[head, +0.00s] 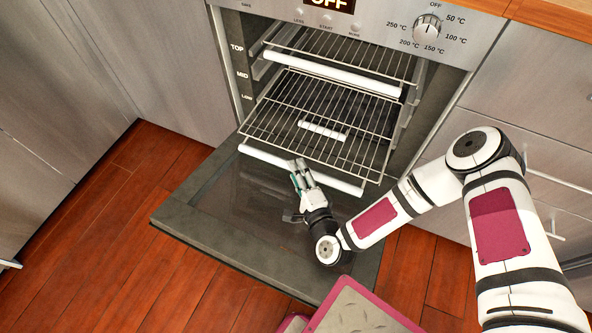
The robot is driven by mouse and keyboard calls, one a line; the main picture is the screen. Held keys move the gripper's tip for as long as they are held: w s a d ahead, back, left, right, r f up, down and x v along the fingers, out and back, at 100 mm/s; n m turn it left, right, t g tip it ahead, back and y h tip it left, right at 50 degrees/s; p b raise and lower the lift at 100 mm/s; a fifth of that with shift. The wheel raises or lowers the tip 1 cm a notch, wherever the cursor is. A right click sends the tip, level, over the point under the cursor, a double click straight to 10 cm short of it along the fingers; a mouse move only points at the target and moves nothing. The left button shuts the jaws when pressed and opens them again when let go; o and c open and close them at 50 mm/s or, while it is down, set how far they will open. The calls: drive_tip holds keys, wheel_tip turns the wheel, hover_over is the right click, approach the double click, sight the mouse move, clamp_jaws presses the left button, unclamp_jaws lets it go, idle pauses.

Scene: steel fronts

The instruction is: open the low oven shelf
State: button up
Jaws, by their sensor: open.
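The oven's door (190,218) is folded down flat. A lower wire shelf (285,132) sticks out over the door, with a white front bar (262,157). I cannot tell for sure whether it sits at the LOW mark, as its side rails are mostly hidden. My gripper (299,168) is open at the middle of this bar, with its fingertips overlapping the bar in the picture. Whether they touch it or surround it is unclear. An upper wire shelf (350,52) with its own white bar (330,74) sits farther in.
A short white bar (323,131) shows through the lower shelf's wires. TOP, MID and LOW labels (243,75) mark the oven's left side. Steel drawers (540,100) stand at right, cabinet fronts (70,70) at left. Wooden floor (130,200) is clear left of the door.

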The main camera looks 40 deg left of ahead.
drive_tip(key=v, duration=1)
drive_tip(key=shift+s+d, duration=0.2)
drive_tip(key=shift+d, duration=0.15)
